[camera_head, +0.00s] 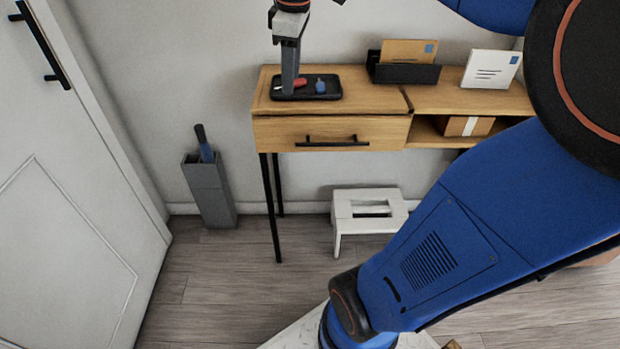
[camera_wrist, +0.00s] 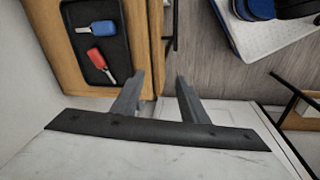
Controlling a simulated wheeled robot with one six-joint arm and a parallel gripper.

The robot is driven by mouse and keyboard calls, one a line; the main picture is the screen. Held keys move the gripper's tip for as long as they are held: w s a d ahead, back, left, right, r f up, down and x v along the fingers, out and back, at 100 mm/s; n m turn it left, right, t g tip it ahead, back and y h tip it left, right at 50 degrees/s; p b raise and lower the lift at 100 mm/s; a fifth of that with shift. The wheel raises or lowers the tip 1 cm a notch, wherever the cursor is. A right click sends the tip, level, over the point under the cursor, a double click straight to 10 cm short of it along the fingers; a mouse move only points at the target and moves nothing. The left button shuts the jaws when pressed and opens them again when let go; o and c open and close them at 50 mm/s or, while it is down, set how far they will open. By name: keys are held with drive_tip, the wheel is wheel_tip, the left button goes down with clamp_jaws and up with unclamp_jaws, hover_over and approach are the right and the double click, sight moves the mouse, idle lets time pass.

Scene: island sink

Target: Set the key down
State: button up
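A key with a blue head (camera_head: 320,86) and a key with a red head (camera_head: 301,82) lie in a black tray (camera_head: 331,95) on the wooden console table. In the wrist view the blue-headed key (camera_wrist: 96,29) and the red-headed key (camera_wrist: 97,59) lie apart in the tray (camera_wrist: 121,62), left of my fingers. My gripper (camera_wrist: 160,76) has its two fingers spread, with nothing seen between them. In the head view my gripper (camera_head: 288,90) points down and overlaps the tray's left part; its exact height above the tray is unclear.
The console table (camera_head: 370,100) has a drawer with a black handle. A letter holder (camera_head: 403,73) and a white card (camera_head: 490,69) stand to the right. An umbrella stand (camera_head: 209,190), a white stool (camera_head: 367,211) and a door (camera_head: 60,200) are nearby.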

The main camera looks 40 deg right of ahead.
drive_tip(key=s+a+f+m+t, duration=0.1)
drive_tip(key=s+a+f+m, duration=0.2)
drive_tip(key=s+f, duration=0.4)
drive_tip(key=s+a+f+m+t, duration=0.1)
drive_tip(key=s+a+f+m, duration=0.3)
drive_tip(key=s+f+m, duration=0.2)
drive_tip(key=s+f, duration=0.2)
drive_tip(key=s, duration=0.2)
drive_tip(key=shift+s+f+t, duration=0.25)
drive_tip(key=shift+f+t, duration=0.05)
drive_tip(key=shift+t, duration=0.1)
